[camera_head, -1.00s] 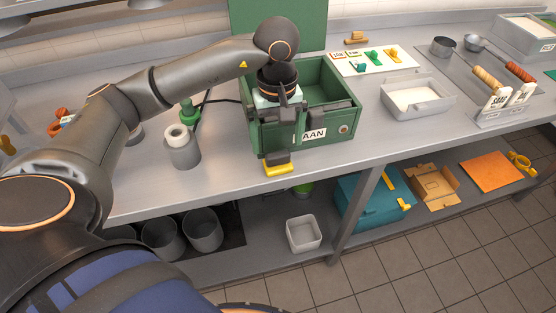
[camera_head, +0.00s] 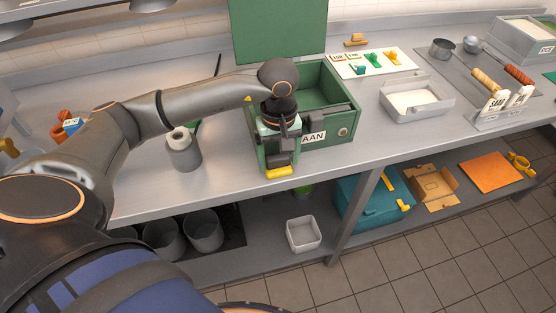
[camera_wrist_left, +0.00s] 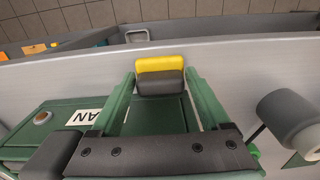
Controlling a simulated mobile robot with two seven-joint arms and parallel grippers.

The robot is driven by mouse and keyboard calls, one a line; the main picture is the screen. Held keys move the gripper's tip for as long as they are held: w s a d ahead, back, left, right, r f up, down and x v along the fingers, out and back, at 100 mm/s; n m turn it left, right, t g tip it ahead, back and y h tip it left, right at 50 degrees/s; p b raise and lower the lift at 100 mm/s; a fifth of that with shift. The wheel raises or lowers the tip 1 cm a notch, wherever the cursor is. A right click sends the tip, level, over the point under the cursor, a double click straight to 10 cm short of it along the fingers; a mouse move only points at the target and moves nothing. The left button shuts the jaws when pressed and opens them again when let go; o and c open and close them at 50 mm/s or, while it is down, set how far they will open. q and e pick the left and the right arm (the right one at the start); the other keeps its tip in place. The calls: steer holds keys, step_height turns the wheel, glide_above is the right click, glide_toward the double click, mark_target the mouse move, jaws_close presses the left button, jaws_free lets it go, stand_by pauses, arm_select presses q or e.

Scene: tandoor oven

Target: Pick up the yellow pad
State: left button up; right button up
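The yellow pad (camera_head: 279,172) lies at the table's front edge, by the near left corner of the green NAAN box (camera_head: 333,128). A dark grey block adjoins its upper side. My left gripper (camera_head: 279,149) points down right over the pad. In the left wrist view the yellow pad (camera_wrist_left: 160,63) is ahead, at the middle. The fingers of my left gripper (camera_wrist_left: 160,88) appear spread to either side of the grey part, with gaps. I see no firm contact. The gripper hides part of the box's front corner. My right gripper is not in view.
A grey cylinder (camera_head: 182,150) stands left of the box. A white-filled tray (camera_head: 417,97) and a board with small coloured pieces (camera_head: 372,62) are to the right. The lower shelf holds a teal case (camera_head: 362,207) and a pale bin (camera_head: 303,233).

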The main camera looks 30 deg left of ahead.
arm_select(q)
steer(key=c, duration=0.7)
steer(key=shift+r, duration=0.1)
steer(key=shift+r, duration=0.5)
steer(key=s+d+r+b, duration=0.1)
steer(key=s+d+r, duration=0.8)
steer(key=r, duration=0.3)
steer(key=shift+d, duration=0.8)
steer(key=shift+s, duration=0.1)
